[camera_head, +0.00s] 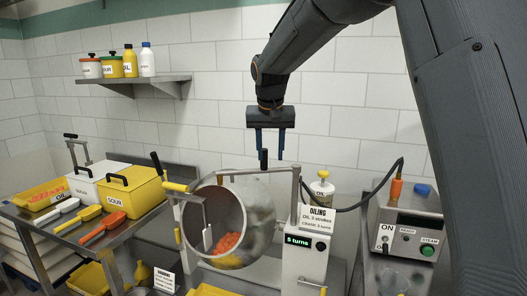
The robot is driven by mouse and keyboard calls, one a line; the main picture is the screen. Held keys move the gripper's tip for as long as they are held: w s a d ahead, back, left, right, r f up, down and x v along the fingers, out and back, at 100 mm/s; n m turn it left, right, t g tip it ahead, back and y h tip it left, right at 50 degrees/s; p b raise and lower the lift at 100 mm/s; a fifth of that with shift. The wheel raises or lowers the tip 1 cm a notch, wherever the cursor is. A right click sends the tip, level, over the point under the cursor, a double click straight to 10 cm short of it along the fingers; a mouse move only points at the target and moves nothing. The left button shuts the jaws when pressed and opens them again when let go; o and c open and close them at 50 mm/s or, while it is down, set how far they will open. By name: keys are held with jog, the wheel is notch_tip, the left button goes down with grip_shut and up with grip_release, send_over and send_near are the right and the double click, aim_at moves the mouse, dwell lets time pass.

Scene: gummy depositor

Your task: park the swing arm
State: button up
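The swing arm (240,173) looks to be the grey horizontal bar above the mouth of the tilted metal drum (258,215), meeting an upright post at its right end. A black upright knob (264,160) stands on the bar. My gripper (270,157) points down from above, its two blue fingers apart. The knob shows between the fingertips and close to them; I cannot tell whether they are level with it in depth. Nothing is held. Orange gummies lie inside the drum, where a grey paddle (207,237) hangs at its mouth.
A white machine column (302,255) with a "5 turns" display and an "OILING" sign stands right of the drum. A steam control box (412,222) and black hose are further right. Bins and scoops fill the left counter (60,232). A shelf (135,80) holds jars.

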aim_at(264, 152)
jog(key=r, duration=0.1)
jog(key=w+a+r, duration=0.1)
jog(key=r, duration=0.1)
jog(key=shift+w+a, duration=0.35)
jog(key=shift+w, duration=0.05)
jog(key=shift+w+a+p, duration=0.1)
jog(key=shift+w+p, duration=0.1)
jog(key=shift+p, duration=0.15)
jog(key=p+x, duration=0.3)
jog(key=x, duration=0.4)
jog(key=shift+w+f, duration=0.15)
jog(key=shift+f, duration=0.05)
jog(key=shift+c, duration=0.3)
grip_shut()
